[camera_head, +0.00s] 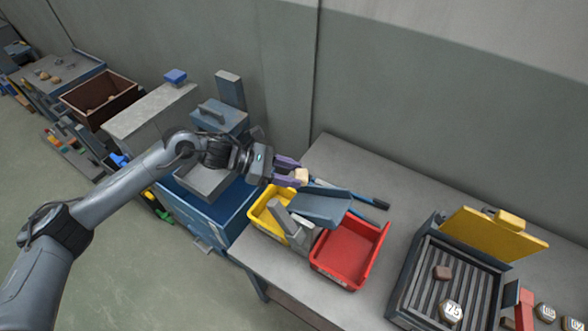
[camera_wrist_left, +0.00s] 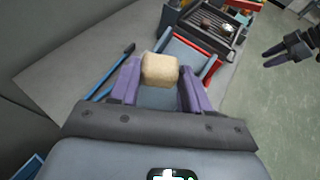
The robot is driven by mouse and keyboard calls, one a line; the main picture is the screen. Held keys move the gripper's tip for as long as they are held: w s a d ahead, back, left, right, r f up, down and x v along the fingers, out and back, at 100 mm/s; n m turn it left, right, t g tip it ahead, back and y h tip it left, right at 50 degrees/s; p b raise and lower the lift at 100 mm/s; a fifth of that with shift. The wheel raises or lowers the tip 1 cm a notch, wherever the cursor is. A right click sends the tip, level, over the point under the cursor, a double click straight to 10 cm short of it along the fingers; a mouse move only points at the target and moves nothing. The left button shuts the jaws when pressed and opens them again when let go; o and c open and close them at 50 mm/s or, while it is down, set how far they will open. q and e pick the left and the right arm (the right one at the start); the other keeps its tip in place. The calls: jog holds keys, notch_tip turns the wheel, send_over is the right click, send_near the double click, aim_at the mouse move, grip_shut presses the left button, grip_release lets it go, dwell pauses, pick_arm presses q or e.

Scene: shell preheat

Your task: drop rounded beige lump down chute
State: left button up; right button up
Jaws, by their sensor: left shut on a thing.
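The rounded beige lump (camera_head: 301,177) is between the purple fingers of my left gripper (camera_head: 293,174), which is shut on it. In the left wrist view the lump (camera_wrist_left: 160,69) sits between the fingertips. The lump is held above the bench, near the chute's back left edge in the head view. In the left wrist view the lump hides part of the chute (camera_wrist_left: 190,52). My right gripper (camera_wrist_left: 268,56) shows there, open and empty, away from the bench.
A grey upright block (camera_head: 284,218) stands beside the chute. A blue-handled tool (camera_head: 365,199) lies behind it.

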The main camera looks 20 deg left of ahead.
pick_arm(q)
jog(key=shift+f+b, duration=0.65)
jog(key=shift+f, duration=3.3)
jog(key=o, duration=1.1)
jog(key=shift+b+v, duration=0.8)
jog(key=shift+v, duration=4.65)
